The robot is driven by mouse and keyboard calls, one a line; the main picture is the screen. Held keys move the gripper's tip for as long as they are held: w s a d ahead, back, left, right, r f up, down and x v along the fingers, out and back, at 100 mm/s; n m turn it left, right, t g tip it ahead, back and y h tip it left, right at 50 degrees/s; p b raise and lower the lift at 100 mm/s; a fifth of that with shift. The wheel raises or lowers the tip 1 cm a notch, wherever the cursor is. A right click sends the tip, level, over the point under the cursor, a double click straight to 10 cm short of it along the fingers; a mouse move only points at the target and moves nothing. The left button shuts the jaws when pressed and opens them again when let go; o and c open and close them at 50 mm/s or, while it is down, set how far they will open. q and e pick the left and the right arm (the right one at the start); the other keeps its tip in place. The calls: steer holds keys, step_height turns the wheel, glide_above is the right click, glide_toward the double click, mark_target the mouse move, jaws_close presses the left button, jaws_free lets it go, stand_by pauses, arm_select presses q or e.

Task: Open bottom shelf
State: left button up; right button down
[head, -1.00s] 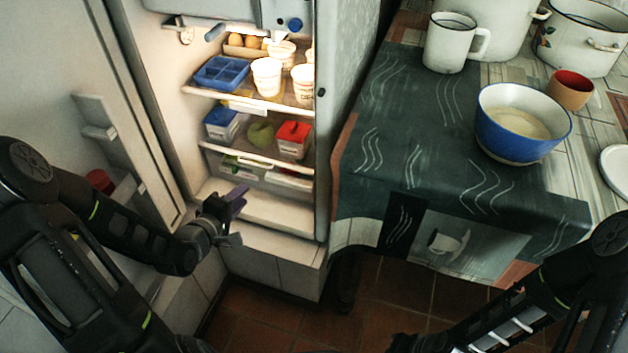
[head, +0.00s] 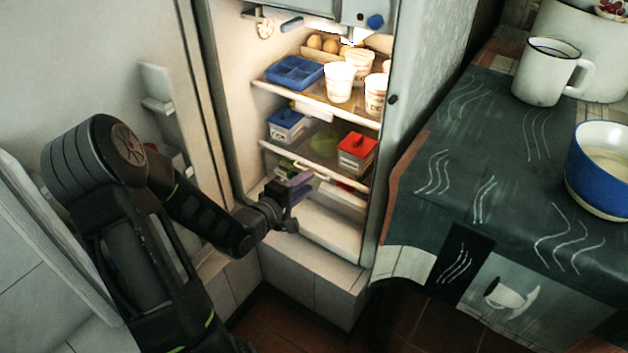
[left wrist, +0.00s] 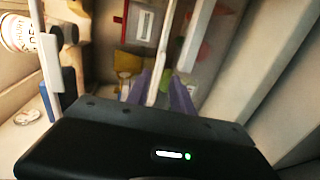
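The fridge stands open. Its bottom shelf is a see-through drawer with a pale front edge and handle (head: 342,183), below the shelf with the red-lidded box. Green and other packages show dimly inside it. My left gripper (head: 297,187), with purple fingers, is at the left part of this drawer front and hides some of it. In the left wrist view the two fingers (left wrist: 162,92) are apart, with a pale bar (left wrist: 163,50) running between them. I cannot tell whether they touch it. My right gripper is out of view.
Above are a blue tray (head: 295,72), white cups (head: 339,82) and a red-lidded box (head: 356,150). A cloth-covered table (head: 500,150) with a mug (head: 545,72) and blue bowl (head: 600,165) is at right.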

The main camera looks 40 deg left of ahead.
arm_select(q)
steer(key=b+x, duration=0.1)
steer(key=x, duration=0.3)
steer(key=shift+w, duration=0.2)
steer(key=shift+c, duration=0.5)
jaws_close()
steer(key=shift+f, duration=0.1)
steer(key=shift+s+f, duration=0.15)
stand_by(0.5)
